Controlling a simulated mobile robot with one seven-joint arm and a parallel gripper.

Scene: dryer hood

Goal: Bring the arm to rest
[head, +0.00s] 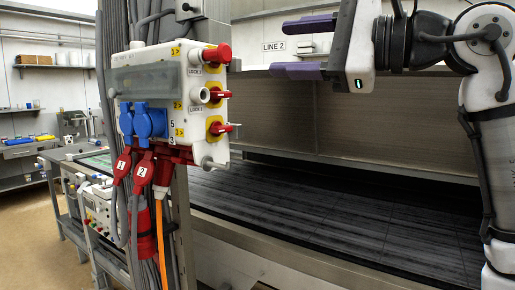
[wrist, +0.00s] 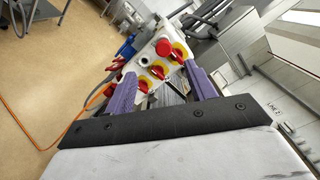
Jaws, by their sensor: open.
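My gripper (head: 279,49) is at the upper middle of the head view, to the right of the switch box and apart from it. Its two purple fingers are spread, point left and have nothing between them. In the wrist view the open fingers (wrist: 160,88) frame the box's side with its red and yellow rotary switches. My arm bends down along the right edge of the head view.
The white switch box (head: 150,80) on a post carries red rotary switches (head: 217,54), blue sockets (head: 150,121) and red plugs (head: 143,172). An orange cable (head: 160,235) hangs below. A dark slatted bed (head: 330,215) lies under the metal hood (head: 370,115).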

